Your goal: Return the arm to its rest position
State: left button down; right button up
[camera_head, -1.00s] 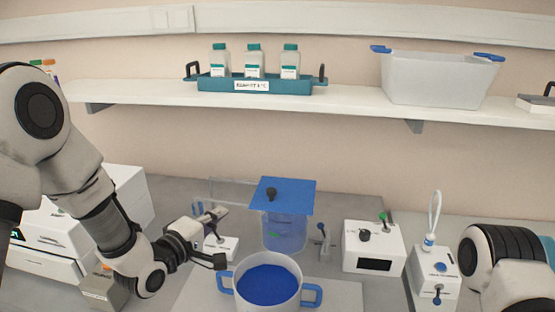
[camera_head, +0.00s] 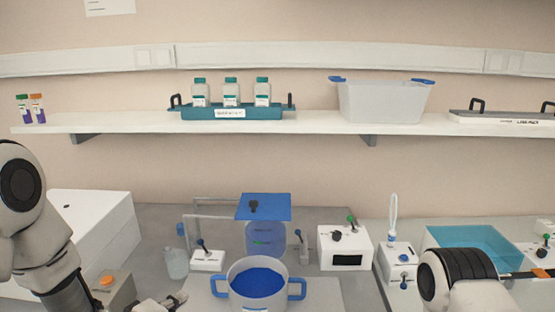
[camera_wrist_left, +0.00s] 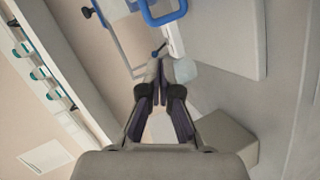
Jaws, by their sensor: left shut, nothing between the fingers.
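My left gripper shows at the bottom edge of the head view (camera_head: 172,303), mostly cut off, left of the blue-filled pot (camera_head: 257,283). In the left wrist view the gripper (camera_wrist_left: 158,65) has its fingertips together and holds nothing. It is in front of the bench, apart from the things on it. My left arm (camera_head: 40,235) comes in from the left and is bent downward. My right arm (camera_head: 455,280) shows at the bottom right; its gripper is outside the view.
A clear blue-lidded vessel (camera_head: 264,207) stands behind the pot. White devices (camera_head: 345,247) and a blue basin (camera_head: 475,240) stand to the right. A white box (camera_head: 85,235) and a grey box with an orange button (camera_head: 107,285) are at left. A shelf (camera_head: 330,124) holds bottles and a bin.

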pick_arm(q)
jog(key=s+a+f+m+g+y, duration=0.25)
jog(key=s+f+m+g, duration=0.6)
jog(key=s+f, duration=1.35)
jog(key=s+f+m+g+y, duration=0.1)
jog(key=s+f+g, duration=0.3)
jog(key=s, duration=0.6)
jog(key=shift+s+a+f+m+g, duration=0.35)
jog(key=shift+a+m, duration=0.1)
jog(key=shift+m, duration=0.1)
jog(key=shift+y, duration=0.25)
